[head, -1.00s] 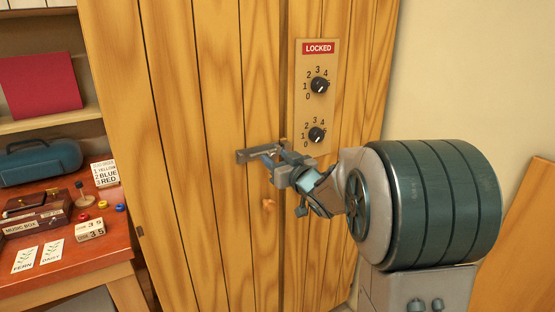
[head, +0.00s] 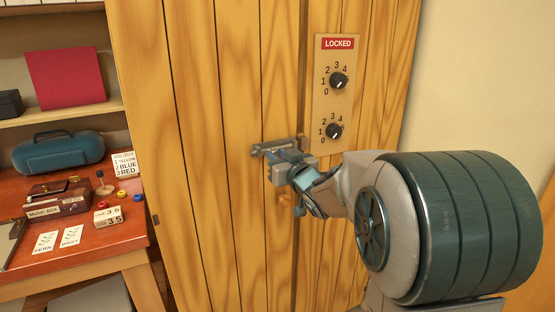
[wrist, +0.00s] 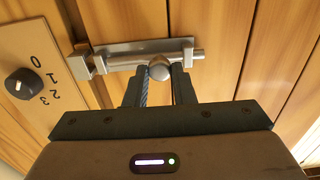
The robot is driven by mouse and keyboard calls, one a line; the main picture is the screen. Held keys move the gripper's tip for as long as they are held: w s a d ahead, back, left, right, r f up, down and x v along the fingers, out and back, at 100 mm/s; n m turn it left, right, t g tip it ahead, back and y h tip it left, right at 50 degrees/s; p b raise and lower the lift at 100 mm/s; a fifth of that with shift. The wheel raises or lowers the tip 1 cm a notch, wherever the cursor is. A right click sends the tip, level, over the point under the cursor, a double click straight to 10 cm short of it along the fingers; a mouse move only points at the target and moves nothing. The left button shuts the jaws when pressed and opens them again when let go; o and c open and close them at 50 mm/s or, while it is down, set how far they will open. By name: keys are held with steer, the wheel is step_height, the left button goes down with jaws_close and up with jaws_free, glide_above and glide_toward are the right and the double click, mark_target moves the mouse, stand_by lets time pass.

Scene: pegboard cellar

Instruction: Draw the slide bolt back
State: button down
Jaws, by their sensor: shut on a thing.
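The slide bolt (head: 262,149) is a grey metal bolt lying level on the wooden door, left of the dial panel. The wrist view shows its plate (wrist: 140,46), with the rod's end (wrist: 198,54) sticking out on the right there, away from the dials. My gripper (head: 275,157) is at the bolt. In the wrist view my gripper (wrist: 158,78) has one finger on each side of the bolt's round knob (wrist: 159,70) and is shut on it. In the head view my gripper hides the knob and part of the bolt.
The panel (head: 320,112) carries a red LOCKED sign (head: 338,43) and two dials, an upper (head: 338,80) and a lower (head: 333,131). On the left, a red-brown desk (head: 90,255) holds a teal case (head: 58,154), a music box and cards.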

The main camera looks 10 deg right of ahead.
steer(key=shift+a, duration=0.25)
steer(key=c, duration=1.2)
jaws_free()
steer(key=shift+a, duration=0.15)
steer(key=shift+d, duration=0.2)
steer(key=shift+s, duration=0.1)
steer(key=v, duration=1.3)
steer(key=shift+s, duration=0.3)
steer(key=shift+d, duration=0.15)
